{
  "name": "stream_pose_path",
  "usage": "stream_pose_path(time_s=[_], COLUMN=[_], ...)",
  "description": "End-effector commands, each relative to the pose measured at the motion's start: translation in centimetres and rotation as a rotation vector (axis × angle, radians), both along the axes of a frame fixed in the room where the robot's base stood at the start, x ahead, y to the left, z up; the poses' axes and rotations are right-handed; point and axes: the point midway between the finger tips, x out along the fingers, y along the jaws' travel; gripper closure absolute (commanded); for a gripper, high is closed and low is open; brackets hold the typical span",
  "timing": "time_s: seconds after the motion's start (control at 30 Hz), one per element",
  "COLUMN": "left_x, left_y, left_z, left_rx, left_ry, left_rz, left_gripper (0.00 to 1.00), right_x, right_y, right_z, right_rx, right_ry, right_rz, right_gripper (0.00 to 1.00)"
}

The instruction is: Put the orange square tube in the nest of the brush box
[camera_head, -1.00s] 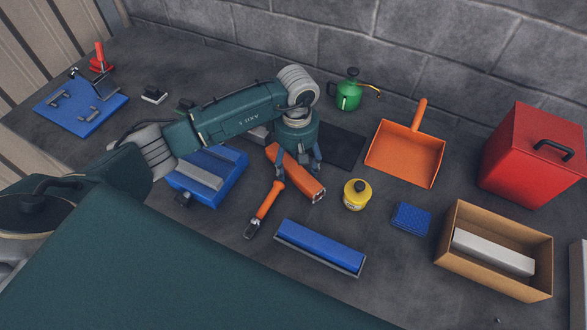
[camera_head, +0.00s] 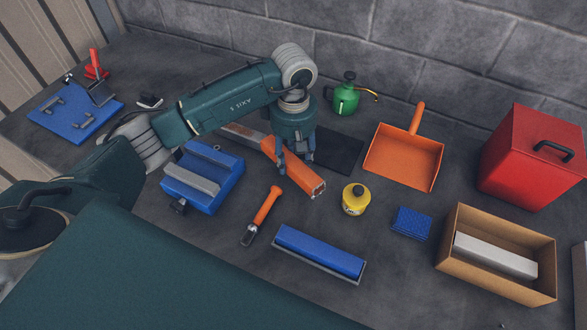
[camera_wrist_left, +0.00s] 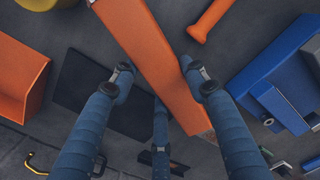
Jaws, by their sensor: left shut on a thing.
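The orange square tube (camera_head: 311,184) is between the fingers of my left gripper (camera_head: 297,163), which is shut on it. In the left wrist view the tube (camera_wrist_left: 145,50) runs lengthwise between two fingers of the gripper (camera_wrist_left: 165,85), with a third finger below. In the head view its open square end points to the lower right. Whether it touches the bench is hard to tell. No part is clearly marked as the brush box; a long blue block (camera_head: 318,250) in a shallow grey tray and a blue fixture (camera_head: 225,185) with grey bars both stand nearby.
An orange-handled tool (camera_head: 266,207) lies in front of the tube. A yellow can (camera_head: 355,201), blue sponge (camera_head: 411,223) and cardboard box (camera_head: 489,285) are to the right. Behind are a dark mat (camera_head: 340,152), green sprayer (camera_head: 345,97) and orange dustpan (camera_head: 403,158). A red bin (camera_head: 530,165) stands far right.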

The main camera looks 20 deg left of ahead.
Motion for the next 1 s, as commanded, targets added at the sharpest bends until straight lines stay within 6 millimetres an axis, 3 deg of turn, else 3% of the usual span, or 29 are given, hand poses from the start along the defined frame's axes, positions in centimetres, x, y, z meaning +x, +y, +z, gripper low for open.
stream_pose_path(time_s=[0.1, 0.33, 0.5, 0.87, 1.0], left_x=[0.3, 0.2, 0.1, -0.2, -1.6], left_y=[0.0, 0.1, 0.1, 0.0, -0.4], left_z=[3.4, 10.2, 13.2, 14.9, 14.3], left_rx=[-0.001, 0.001, 0.002, 0.000, 0.002], left_ry=[-0.012, -0.009, -0.006, -0.002, -0.002], left_rz=[-0.001, 0.000, 0.001, -0.023, -0.195], left_gripper=[1.00, 1.00, 1.00, 1.00, 1.00], right_x=[0.0, 0.0, 0.0, 0.0, 0.0], right_y=[0.0, 0.0, 0.0, 0.0, 0.0], right_z=[-1.5, -2.9, -2.9, -2.9, -2.9], right_rx=[0.000, 0.000, 0.000, 0.000, 0.000], right_ry=[0.000, 0.000, 0.000, 0.000, 0.000], right_rz=[0.000, 0.000, 0.000, 0.000, 0.000], right_gripper=[1.00, 1.00, 1.00, 1.00, 1.00])
